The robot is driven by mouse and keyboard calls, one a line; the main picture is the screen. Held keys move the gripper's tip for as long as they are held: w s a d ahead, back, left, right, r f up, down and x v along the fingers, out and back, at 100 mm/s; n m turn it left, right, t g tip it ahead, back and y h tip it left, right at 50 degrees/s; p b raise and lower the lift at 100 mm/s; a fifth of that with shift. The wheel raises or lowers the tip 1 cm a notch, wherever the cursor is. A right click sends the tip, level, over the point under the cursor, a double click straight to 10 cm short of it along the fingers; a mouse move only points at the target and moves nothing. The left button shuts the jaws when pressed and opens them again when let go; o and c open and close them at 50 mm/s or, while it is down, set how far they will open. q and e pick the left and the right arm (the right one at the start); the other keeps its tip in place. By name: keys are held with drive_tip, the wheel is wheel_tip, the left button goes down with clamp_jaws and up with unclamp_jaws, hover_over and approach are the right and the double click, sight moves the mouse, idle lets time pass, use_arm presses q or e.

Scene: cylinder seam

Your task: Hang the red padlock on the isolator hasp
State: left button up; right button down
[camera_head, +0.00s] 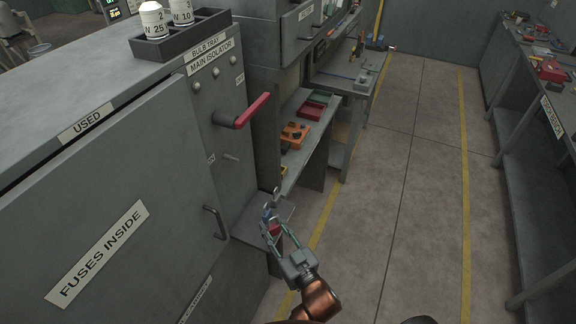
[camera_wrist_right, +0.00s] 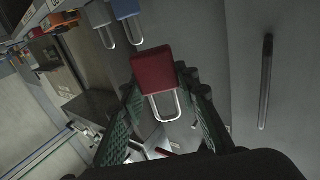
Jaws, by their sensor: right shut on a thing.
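The red padlock (camera_wrist_right: 159,72) is between the green-padded fingers of my right gripper (camera_wrist_right: 165,108) in the wrist view, its metal shackle toward the wrist. In the head view my right gripper (camera_head: 272,222) is low beside the grey cabinet, shut on the red padlock (camera_head: 275,231). A blue padlock (camera_wrist_right: 126,9) and a pale grey padlock (camera_wrist_right: 99,14) are just beyond it in the wrist view. The main isolator panel (camera_head: 205,118) has a red handle (camera_head: 251,111). A small metal peg (camera_head: 231,157) sticks out below it; I cannot tell whether this is the hasp. My left gripper is out of view.
A bar handle (camera_head: 214,222) sticks out from the cabinet door beside my right gripper. A low grey shelf (camera_head: 250,222) is behind the gripper. A bench with an orange box (camera_head: 295,133) stands farther back. The floor aisle (camera_head: 400,190) to the right is clear.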

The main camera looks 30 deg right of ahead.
wheel_tip(320, 180, up, 9)
drive_tip(key=w+n+g+y+p, duration=0.1)
drive_tip(key=w+n+y+p, duration=0.2)
drive_tip(key=n+y+p, duration=0.35)
drive_tip(key=g+y+p, duration=0.3)
drive_tip(key=y+p, duration=0.1)
drive_tip(key=p, duration=0.3)
approach(226, 165)
drive_tip(key=shift+n+h, duration=0.25)
drive_tip(key=shift+r+b+x, duration=0.2)
drive_tip(key=shift+x, duration=0.65)
drive_tip(key=shift+r+b+x, duration=0.2)
drive_tip(key=shift+x, duration=0.65)
drive_tip(key=shift+r+b+x, duration=0.2)
drive_tip(key=shift+x, duration=0.65)
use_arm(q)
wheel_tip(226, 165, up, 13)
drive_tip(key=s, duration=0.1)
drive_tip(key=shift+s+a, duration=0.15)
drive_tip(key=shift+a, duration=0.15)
use_arm(e)
drive_tip(key=shift+w+a+f, duration=0.4)
drive_tip(key=shift+a, duration=0.05)
drive_tip(key=c, duration=1.4)
unclamp_jaws()
